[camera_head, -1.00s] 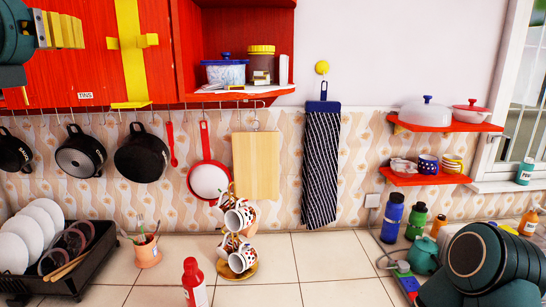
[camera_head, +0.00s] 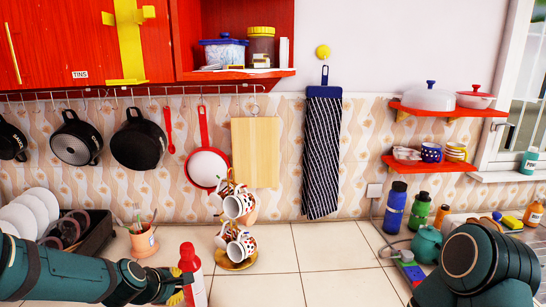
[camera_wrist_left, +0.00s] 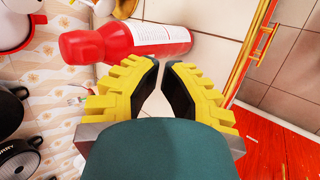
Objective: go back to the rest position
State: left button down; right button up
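My left arm comes in low at the left of the head view. Its gripper (camera_head: 184,288) is beside the red bottle (camera_head: 193,272), above the counter. In the left wrist view the yellow fingers of this gripper (camera_wrist_left: 162,66) have a narrow gap between their dark pads, with nothing held. The red bottle lies across the top of that view (camera_wrist_left: 115,45), beyond the fingertips; I cannot tell whether they touch. My right arm (camera_head: 480,265) shows at the lower right, but its gripper is not in view.
Black pans (camera_head: 138,140) and a white pan with a red handle (camera_head: 206,168) hang on the rail. A mug stand (camera_head: 238,262), utensil cup (camera_head: 143,241) and dish rack (camera_head: 97,240) stand on the counter. Bare tiles (camera_head: 330,246) lie right of the mugs.

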pick_arm(q)
jog(key=s+d+f+m+g+b, duration=0.1)
jog(key=s+d+f+m, duration=0.3)
jog(key=f, duration=0.5)
jog(key=s+d+f+m+g+h+b, duration=0.1)
jog(key=s+d+f+m+g, duration=0.2)
jog(key=s+f, duration=0.6)
jog(key=s+d+f+m+g+b, duration=0.1)
jog(key=s+d+f+m+g, duration=0.1)
jog(key=s+d+f+m, duration=0.4)
notch_tip(320, 180, down, 4)
jog(key=s+m, duration=0.1)
jog(key=m, duration=0.1)
jog(key=shift+d+r+m+h, duration=0.15)
jog(key=shift+d+m+h, duration=0.15)
jog(key=shift+m, duration=0.1)
